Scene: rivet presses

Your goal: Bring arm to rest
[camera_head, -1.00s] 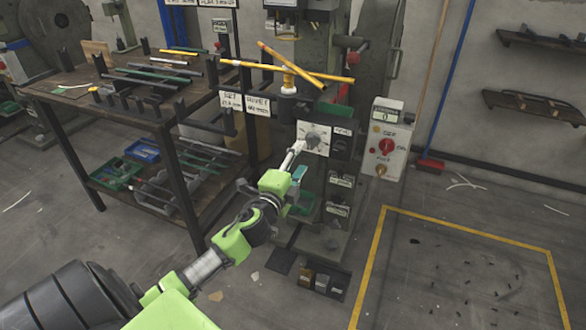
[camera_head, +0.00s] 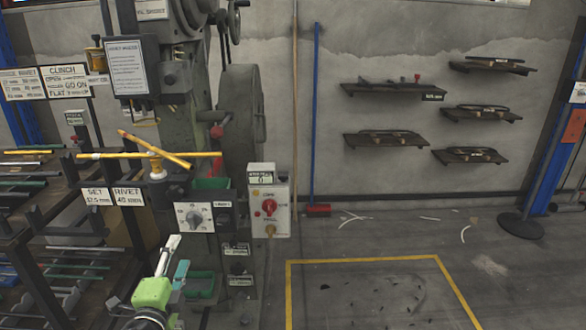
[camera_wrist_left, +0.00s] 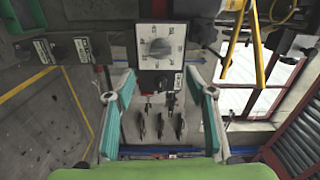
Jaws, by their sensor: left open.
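My left gripper (camera_head: 175,256) stands low in front of the rivet press, below and a little left of its dial plate (camera_head: 194,229). It is open. In the left wrist view its two teal-lined fingers (camera_wrist_left: 160,95) are spread apart with nothing between them, and the dial plate (camera_wrist_left: 160,60) shows beyond them. In the head view the green wrist is cut off by the bottom edge. My right arm and gripper are not in view.
The press (camera_head: 185,70) has crossed yellow rods (camera_head: 120,155) at its front. A control box (camera_head: 269,207) is on its right. A rack with rods (camera_head: 25,185) stands at left. The yellow-outlined floor area (camera_head: 360,260) looks mostly clear. Wall shelves (camera_head: 385,140) hang beyond.

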